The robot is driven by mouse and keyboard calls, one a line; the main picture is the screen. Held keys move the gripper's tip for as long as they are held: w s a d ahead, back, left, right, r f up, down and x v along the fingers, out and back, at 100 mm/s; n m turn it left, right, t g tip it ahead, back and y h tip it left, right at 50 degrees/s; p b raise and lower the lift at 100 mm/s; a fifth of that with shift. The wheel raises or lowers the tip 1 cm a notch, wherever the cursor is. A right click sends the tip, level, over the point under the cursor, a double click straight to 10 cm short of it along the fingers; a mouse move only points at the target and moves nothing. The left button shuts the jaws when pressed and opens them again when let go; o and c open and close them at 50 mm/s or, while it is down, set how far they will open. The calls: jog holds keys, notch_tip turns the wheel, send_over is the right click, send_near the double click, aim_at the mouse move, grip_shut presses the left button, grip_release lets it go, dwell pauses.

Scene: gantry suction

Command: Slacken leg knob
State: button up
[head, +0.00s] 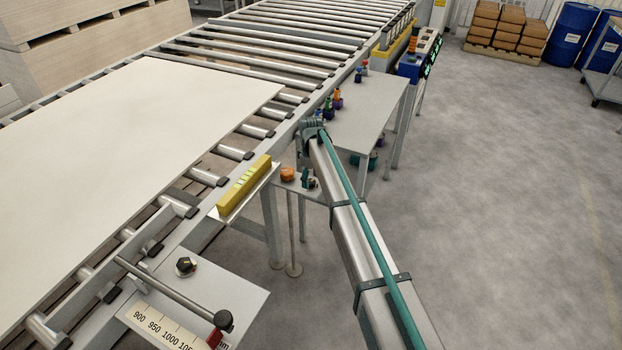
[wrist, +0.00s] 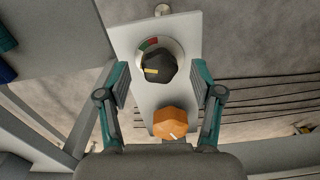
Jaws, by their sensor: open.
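In the wrist view a pale plate (wrist: 180,32) carries a black knob (wrist: 160,69) with a yellow pointer mark over a red and green dial, and an orange knob (wrist: 170,121) with a white mark. My gripper (wrist: 162,82) is open and empty. Its fingers stand left and right of the black knob in the picture, with gaps to it; depth is hard to tell. The orange knob is nearer the palm. In the head view the orange knob (head: 287,174) sits beside the conveyor, with my gripper (head: 309,181) just right of it. The black knob is not clearly visible there.
The roller conveyor (head: 255,131) bears a large pale board (head: 120,150). A yellow block (head: 243,186) stands on a ledge left of my gripper. A side table (head: 372,100) with small coloured items stands behind. Another black knob (head: 186,265) is near the front. Open floor lies right.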

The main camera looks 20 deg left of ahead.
jog(key=shift+f, duration=0.35)
jog(key=shift+c, duration=0.3)
jog(key=c, duration=1.1)
jog(key=shift+n, duration=3.3)
jog(key=o, duration=1.2)
jog(key=shift+c, duration=0.2)
